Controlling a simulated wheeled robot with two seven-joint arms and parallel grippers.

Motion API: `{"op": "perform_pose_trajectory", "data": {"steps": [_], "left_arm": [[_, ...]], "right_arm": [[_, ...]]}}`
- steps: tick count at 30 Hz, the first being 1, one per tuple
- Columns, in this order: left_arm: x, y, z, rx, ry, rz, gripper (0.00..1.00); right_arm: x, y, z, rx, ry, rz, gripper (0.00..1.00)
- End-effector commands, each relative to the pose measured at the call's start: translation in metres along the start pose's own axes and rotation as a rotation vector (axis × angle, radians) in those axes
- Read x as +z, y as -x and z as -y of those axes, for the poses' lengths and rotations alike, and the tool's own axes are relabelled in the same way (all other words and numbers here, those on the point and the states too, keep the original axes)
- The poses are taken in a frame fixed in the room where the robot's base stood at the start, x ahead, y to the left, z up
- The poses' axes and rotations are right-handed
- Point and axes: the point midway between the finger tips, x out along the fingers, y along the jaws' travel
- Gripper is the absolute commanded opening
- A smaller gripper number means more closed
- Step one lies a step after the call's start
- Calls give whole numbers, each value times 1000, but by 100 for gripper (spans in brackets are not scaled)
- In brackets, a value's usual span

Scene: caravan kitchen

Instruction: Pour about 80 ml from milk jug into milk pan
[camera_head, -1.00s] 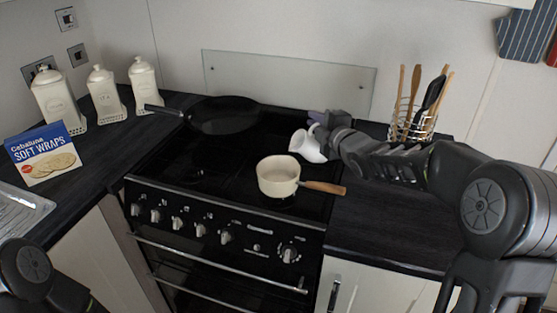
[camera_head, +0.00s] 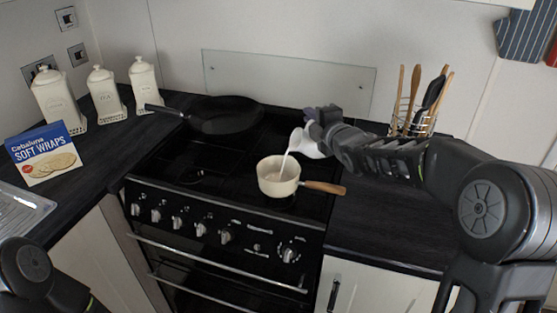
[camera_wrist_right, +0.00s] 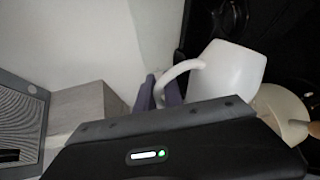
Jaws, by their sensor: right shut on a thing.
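The white milk jug (camera_head: 304,143) is tilted to the left above the milk pan, and a thin white stream runs from it into the pan. The cream milk pan (camera_head: 277,180) stands on the front right of the hob, its wooden handle pointing right. My right gripper (camera_head: 318,122) is shut on the jug at its right side. In the right wrist view the jug (camera_wrist_right: 232,68) shows with its handle toward the gripper fingers (camera_wrist_right: 160,92), and part of the pan (camera_wrist_right: 283,110) shows beyond it. Of my left arm only a dark part shows at the lower left; its gripper is out of view.
A black frying pan (camera_head: 226,115) sits at the back left of the hob. Several white canisters (camera_head: 106,93) and a soft wraps box (camera_head: 45,153) stand on the left counter. A wire utensil holder (camera_head: 411,118) stands behind my right arm.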

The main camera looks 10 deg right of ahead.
Motion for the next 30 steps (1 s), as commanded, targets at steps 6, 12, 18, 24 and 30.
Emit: {"op": "perform_pose_trajectory", "data": {"steps": [6,12,18,24,30], "left_arm": [[0,1,0,0,0,0,36],[0,2,-1,0,0,0,36],[0,2,-1,0,0,0,36],[0,4,-1,0,0,0,36],[0,5,-2,0,0,0,36]], "right_arm": [[-1,0,-2,3,6,1,0],[-2,0,-3,2,20,3,0],[-3,0,-4,0,37,6,0],[-5,0,-6,-2,54,8,0],[-6,0,-7,-4,74,12,0]]}}
